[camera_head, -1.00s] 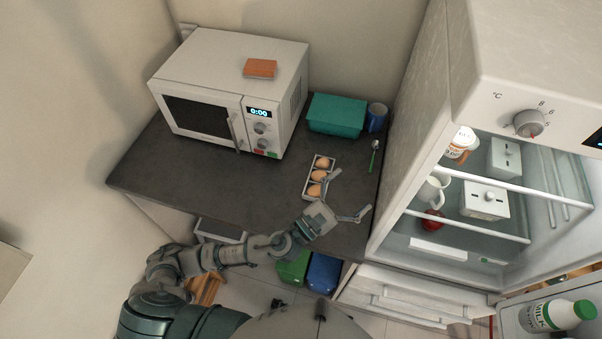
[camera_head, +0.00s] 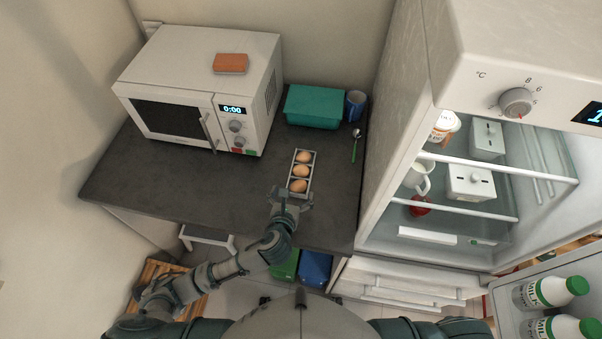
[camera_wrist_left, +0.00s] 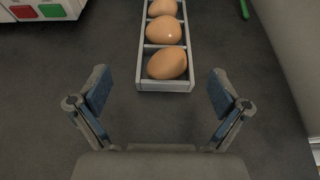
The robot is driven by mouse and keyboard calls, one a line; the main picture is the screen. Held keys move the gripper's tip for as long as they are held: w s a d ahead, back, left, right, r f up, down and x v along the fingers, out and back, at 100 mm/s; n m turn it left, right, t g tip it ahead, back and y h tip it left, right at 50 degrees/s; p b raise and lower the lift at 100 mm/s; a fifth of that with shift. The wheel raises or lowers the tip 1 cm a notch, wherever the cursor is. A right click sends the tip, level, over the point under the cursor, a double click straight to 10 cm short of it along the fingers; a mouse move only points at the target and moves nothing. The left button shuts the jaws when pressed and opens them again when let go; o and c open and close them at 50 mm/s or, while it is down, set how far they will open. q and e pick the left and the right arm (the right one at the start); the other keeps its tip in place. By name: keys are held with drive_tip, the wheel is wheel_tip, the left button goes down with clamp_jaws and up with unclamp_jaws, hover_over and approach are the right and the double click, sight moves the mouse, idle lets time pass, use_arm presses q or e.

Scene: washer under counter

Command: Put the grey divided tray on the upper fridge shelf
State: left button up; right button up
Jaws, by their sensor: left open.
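The grey divided tray (camera_head: 292,188) lies on the dark counter, to the right of the microwave, with three brown eggs in its compartments. It also shows in the left wrist view (camera_wrist_left: 164,86), its near end just beyond my fingers. My left gripper (camera_head: 291,197) is at the tray's near end. In the left wrist view its two fingers (camera_wrist_left: 157,92) are spread wide, one to each side of the tray's line, and nothing is between them. The fridge is open, and its upper shelf (camera_head: 500,166) shows at the right. My right gripper is not in view.
A microwave (camera_head: 185,75) with an orange block (camera_head: 230,63) on top stands at the left. A teal box (camera_head: 315,106), a blue mug (camera_head: 355,105) and a green-handled spoon (camera_head: 356,145) are behind the tray. White containers (camera_head: 470,182) and a pitcher occupy parts of the fridge. Milk bottles (camera_head: 548,292) stand at lower right.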

sight(299, 179)
use_arm(q)
drive_tip(key=x, duration=0.7)
drive_tip(key=shift+d+f+b, duration=0.25)
drive_tip(key=shift+d+b, duration=0.1)
drive_tip(key=shift+d, duration=0.05)
drive_tip(key=shift+s+r, duration=0.1)
drive_tip(key=shift+s, duration=0.05)
drive_tip(key=c, duration=1.3)
drive_tip(key=shift+o, duration=0.2)
